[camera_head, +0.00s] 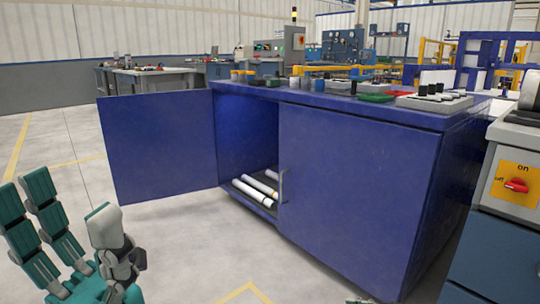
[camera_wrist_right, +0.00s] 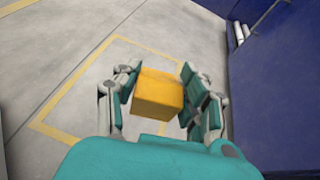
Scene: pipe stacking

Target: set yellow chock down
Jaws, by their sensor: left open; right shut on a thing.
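The yellow chock (camera_wrist_right: 158,93) is an orange-yellow block between the fingers of my right gripper (camera_wrist_right: 160,88) in the right wrist view. The gripper is shut on it, with fingers on both its left and right sides. The chock appears over the grey floor, inside a yellow outline (camera_wrist_right: 62,98) marked there. Whether it touches the floor cannot be told. My left gripper (camera_head: 70,208) is at the lower left of the head view, open and empty, its teal fingers pointing up. The chock does not show in the head view.
A blue cabinet (camera_head: 355,185) stands ahead, its left door (camera_head: 158,145) swung open. White pipes (camera_head: 255,190) lie on its bottom shelf. Small parts and trays (camera_head: 434,100) cover its top. A machine with a red switch (camera_head: 516,186) is at the right. The floor at left is clear.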

